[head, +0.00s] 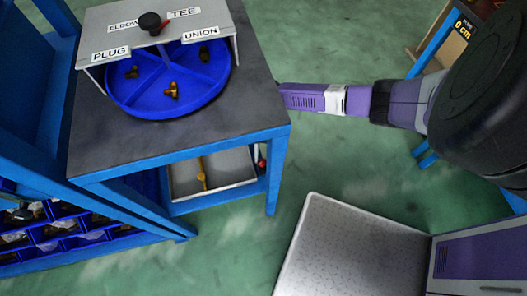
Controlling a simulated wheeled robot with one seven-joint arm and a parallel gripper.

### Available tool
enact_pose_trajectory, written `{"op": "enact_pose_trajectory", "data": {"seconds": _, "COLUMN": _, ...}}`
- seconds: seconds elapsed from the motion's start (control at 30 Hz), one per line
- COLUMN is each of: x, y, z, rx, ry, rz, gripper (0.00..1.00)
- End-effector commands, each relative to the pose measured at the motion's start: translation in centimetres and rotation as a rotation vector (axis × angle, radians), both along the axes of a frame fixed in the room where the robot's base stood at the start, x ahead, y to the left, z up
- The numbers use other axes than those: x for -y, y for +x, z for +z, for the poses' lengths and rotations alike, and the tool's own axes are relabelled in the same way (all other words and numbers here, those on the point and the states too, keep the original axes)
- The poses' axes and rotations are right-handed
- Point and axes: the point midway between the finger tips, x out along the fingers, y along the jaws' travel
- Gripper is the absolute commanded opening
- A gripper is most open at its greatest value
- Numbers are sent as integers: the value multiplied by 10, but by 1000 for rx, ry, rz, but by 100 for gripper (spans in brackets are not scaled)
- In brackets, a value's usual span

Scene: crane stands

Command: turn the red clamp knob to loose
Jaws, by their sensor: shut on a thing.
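My gripper (281,90) comes in from the right on my purple arm and meets the right edge of the grey-topped table (235,128). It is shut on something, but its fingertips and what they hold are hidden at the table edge. I cannot make out the red clamp knob for sure. A small red and white thing (260,158) shows below the table top, at the right end of the lower shelf. I cannot tell what it is.
On the table, a blue divided round tray (118,92) holds several brass fittings under a labelled grey cover with a black knob (150,22). A metal tray (235,172) is on the shelf below. Blue bins (62,228) stand left. Green floor between table and my base is clear.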

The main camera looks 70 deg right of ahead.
Motion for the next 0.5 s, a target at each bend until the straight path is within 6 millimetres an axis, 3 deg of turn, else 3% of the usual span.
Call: {"op": "enact_pose_trajectory", "data": {"seconds": 0.5, "x": -4, "y": 4, "z": -1, "rx": -3, "ry": 2, "rz": 496, "gripper": 0}}
